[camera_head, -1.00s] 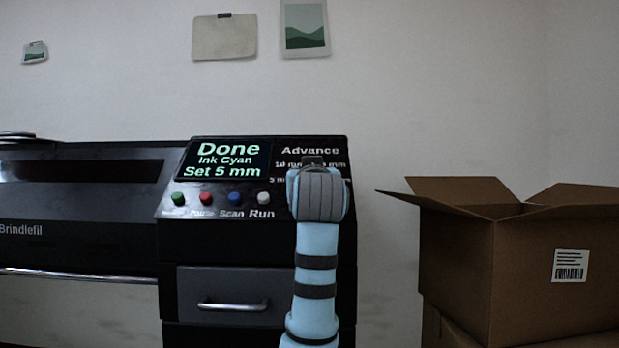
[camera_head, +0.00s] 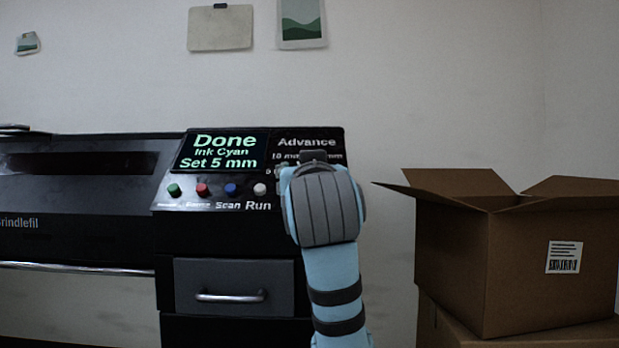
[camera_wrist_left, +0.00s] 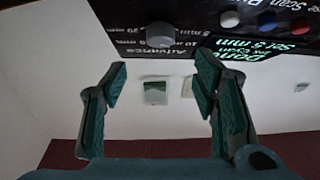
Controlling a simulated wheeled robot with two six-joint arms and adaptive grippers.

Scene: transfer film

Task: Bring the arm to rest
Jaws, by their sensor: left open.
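My light-blue left arm rises from the bottom of the head view in front of the black machine's control panel (camera_head: 262,198). Its grey wrist covers part of the Advance area and hides most of the gripper; a dark bit of the left gripper (camera_head: 313,158) shows above it. In the left wrist view, the left gripper (camera_wrist_left: 160,78) is open, with nothing between its fingers. A grey knob (camera_wrist_left: 160,35) on the panel lies beyond the fingers, apart from them. The screen (camera_head: 220,150) reads Done, Ink Cyan, Set 5 mm. My right gripper is not in view.
An open cardboard box (camera_head: 500,265) stands on another box at the right. A drawer with a metal handle (camera_head: 230,296) is below the panel. Green, red, blue and white buttons sit under the screen. The wall behind has several pinned papers.

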